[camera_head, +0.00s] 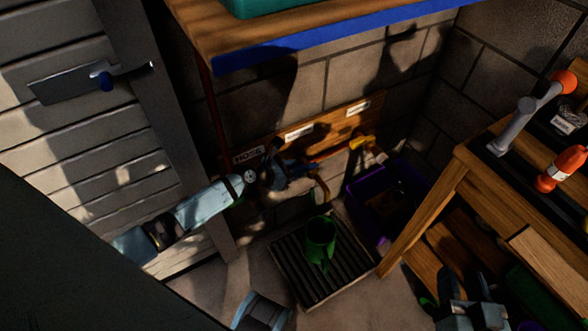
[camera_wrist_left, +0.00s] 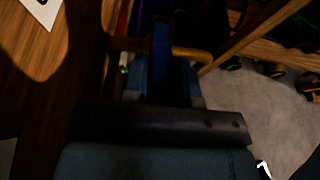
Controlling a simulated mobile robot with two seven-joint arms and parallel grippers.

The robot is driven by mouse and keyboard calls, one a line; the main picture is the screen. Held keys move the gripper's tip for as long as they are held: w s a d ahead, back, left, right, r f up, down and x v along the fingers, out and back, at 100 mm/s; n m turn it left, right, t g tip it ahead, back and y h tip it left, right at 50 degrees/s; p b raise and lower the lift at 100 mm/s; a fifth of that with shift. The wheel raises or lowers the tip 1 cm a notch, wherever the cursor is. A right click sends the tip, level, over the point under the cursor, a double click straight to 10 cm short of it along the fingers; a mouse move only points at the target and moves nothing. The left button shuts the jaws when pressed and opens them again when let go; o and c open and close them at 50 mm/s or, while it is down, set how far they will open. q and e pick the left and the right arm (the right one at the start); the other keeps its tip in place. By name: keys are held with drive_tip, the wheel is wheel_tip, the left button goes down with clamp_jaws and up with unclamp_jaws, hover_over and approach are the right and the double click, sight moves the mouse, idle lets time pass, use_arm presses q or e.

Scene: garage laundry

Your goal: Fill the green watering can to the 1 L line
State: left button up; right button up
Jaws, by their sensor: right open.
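The green watering can (camera_head: 320,240) stands upright on a dark slatted grate (camera_head: 292,272) on the floor. Its inside is too dark to show a water level or line. My left gripper (camera_head: 288,172) is at the wall, above and left of the can, by a brass-coloured tap spout (camera_head: 321,188). In the left wrist view, its blue fingers (camera_wrist_left: 170,80) are close to a brass-coloured pipe (camera_wrist_left: 190,54); shadow hides whether they grip anything. My right gripper (camera_head: 466,285) is open at the lower right, apart from the can.
A labelled wooden board (camera_head: 300,134) with a yellow handle (camera_head: 360,143) is on the wall. A purple crate (camera_head: 366,213) stands right of the grate. A wooden bench (camera_head: 425,215) is on the right; a blue-edged shelf (camera_head: 330,37) overhangs above.

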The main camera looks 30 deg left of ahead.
use_arm(q)
clamp_jaws()
drive_tip(key=shift+d+r+p, duration=0.1)
drive_tip(key=shift+r+p, duration=0.1)
drive_tip(key=shift+p, duration=0.25)
drive_tip(key=n+y+p, duration=0.1)
drive_tip(key=p, duration=0.2)
drive_tip(key=d+t+y+p, duration=0.1)
drive_tip(key=p, duration=0.1)
drive_tip(key=shift+s+r+n+p, duration=0.2)
drive_tip(key=shift+r+n+p, duration=0.05)
drive_tip(key=shift+n+p, duration=0.15)
drive_tip(key=shift+s+d+f+n+y+p, duration=0.1)
drive_tip(key=shift+d+f+n+y+p, duration=0.1)
drive_tip(key=shift+f+n+y+p, duration=0.45)
use_arm(e)
drive_tip(key=s+d+f+g+h, duration=0.3)
drive_tip(key=d+f+g, duration=0.1)
drive_tip(key=f, duration=0.2)
use_arm(q)
drive_tip(key=shift+r, duration=0.25)
drive_tip(key=o, duration=0.6)
unclamp_jaws()
drive_tip(key=shift+c, duration=0.2)
drive_tip(key=shift+s, duration=0.1)
use_arm(e)
drive_tip(key=shift+w, duration=0.1)
